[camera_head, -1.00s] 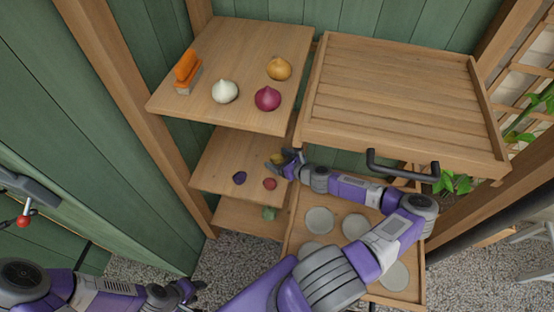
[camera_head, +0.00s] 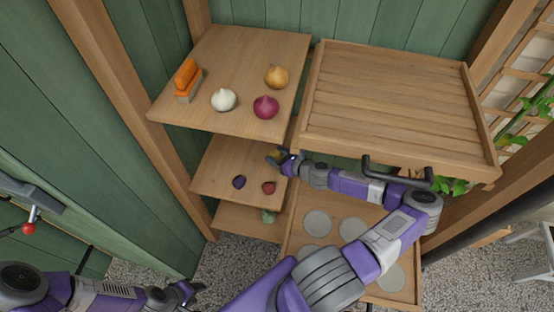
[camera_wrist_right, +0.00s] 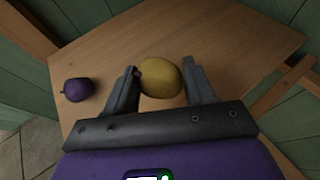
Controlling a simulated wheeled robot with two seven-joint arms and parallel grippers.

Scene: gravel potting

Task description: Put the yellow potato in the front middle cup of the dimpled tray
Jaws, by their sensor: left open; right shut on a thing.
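The yellow potato (camera_wrist_right: 161,78) sits between the fingers of my right gripper (camera_wrist_right: 160,82) in the right wrist view. The gripper is shut on it, over the middle shelf. In the head view the right gripper (camera_head: 283,160) reaches the right side of that shelf, and the potato (camera_head: 274,154) shows only in small part. The dimpled tray (camera_head: 299,212) is a wooden drawer-like tray with round pale cups, to the right and lower; my right arm covers part of it, including some cups. My left gripper (camera_head: 188,291) is open and empty at the bottom left.
A purple potato (camera_head: 239,182) and a red one (camera_head: 268,187) lie on the middle shelf (camera_head: 215,170). The top shelf holds a white onion (camera_head: 223,99), a red onion (camera_head: 265,107), a yellow onion (camera_head: 276,77) and an orange brush (camera_head: 187,78). A slatted wooden top (camera_head: 395,105) overhangs the tray.

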